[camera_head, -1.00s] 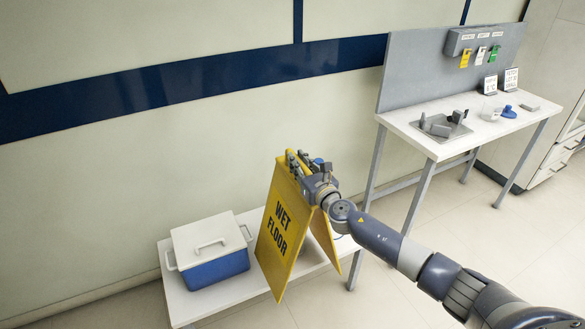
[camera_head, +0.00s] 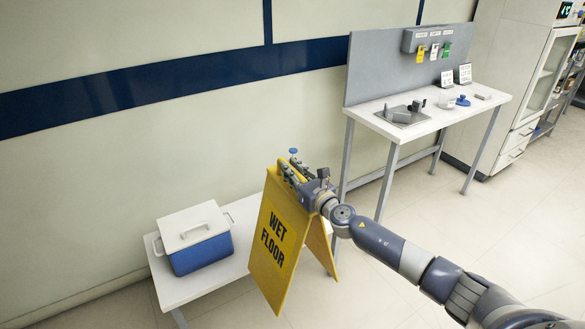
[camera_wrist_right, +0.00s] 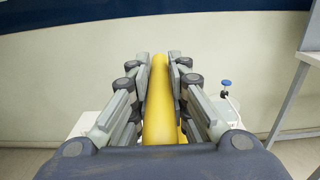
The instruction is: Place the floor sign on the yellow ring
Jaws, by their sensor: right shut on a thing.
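The yellow floor sign (camera_head: 272,243) reads WET FLOOR and hangs upright, its two panels spread, in front of a low white bench. My right gripper (camera_head: 290,172) is shut on the top of the sign. In the right wrist view the yellow top bar of the sign (camera_wrist_right: 161,100) lies between the two fingers of my right gripper (camera_wrist_right: 161,78). No yellow ring shows in any view. My left gripper is not in view.
A blue cooler with a white lid (camera_head: 197,240) stands on the low white bench (camera_head: 178,292). A white worktable (camera_head: 420,126) with a grey back panel stands along the wall at right. Open tiled floor (camera_head: 440,220) lies in front of it.

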